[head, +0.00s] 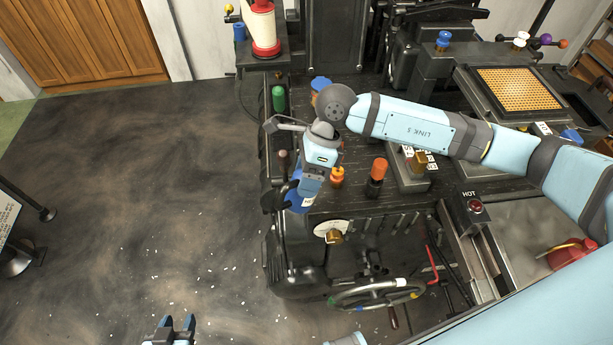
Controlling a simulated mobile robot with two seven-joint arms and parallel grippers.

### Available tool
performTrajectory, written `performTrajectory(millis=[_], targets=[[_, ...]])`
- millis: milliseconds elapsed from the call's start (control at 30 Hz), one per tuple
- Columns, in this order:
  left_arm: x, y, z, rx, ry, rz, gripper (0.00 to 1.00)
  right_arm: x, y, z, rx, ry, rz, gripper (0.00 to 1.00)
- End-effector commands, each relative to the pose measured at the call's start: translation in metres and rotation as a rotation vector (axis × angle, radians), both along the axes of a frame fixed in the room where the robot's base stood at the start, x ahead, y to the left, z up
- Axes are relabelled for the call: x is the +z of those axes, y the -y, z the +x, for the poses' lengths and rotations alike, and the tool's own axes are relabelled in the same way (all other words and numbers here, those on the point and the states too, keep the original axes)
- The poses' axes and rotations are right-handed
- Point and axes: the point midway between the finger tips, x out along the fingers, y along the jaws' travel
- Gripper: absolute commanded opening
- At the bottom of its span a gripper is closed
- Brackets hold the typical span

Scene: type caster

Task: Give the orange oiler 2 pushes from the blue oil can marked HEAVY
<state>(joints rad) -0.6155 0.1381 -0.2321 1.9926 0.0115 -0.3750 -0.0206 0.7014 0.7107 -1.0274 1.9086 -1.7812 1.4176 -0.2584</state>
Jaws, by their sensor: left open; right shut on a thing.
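My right gripper (283,194) is shut on a blue can (298,198) at the left edge of the dark machine bench. The can carries a white label that is mostly too small or hidden to read. My wrist covers part of the can. A small oiler with an orange top (337,174) stands just right of my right wrist, apart from the can. A taller dark bottle with an orange-red cap (377,170) stands further right. My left gripper (178,322) is open and empty over the floor at the bottom.
A handwheel (375,293) with coloured marks is in front. A box with a red button marked HOT (474,207) is at the right. A green bottle (278,98) and a red-and-white container (264,28) stand behind.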

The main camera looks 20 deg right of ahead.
Motion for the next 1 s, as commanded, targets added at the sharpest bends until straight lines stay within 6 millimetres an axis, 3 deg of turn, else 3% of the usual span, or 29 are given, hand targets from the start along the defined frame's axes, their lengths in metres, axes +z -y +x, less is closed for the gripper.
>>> performTrajectory(millis=[467,1000], targets=[[0.003,0.0,0.0,0.0,0.0,0.0,0.43,0.008,0.0,0.0,-0.001,0.001,0.001,0.37],[0.022,0.0,0.0,0.0,-0.001,0.0,0.43,0.054,0.0,0.0,-0.002,0.001,0.0,0.37]])
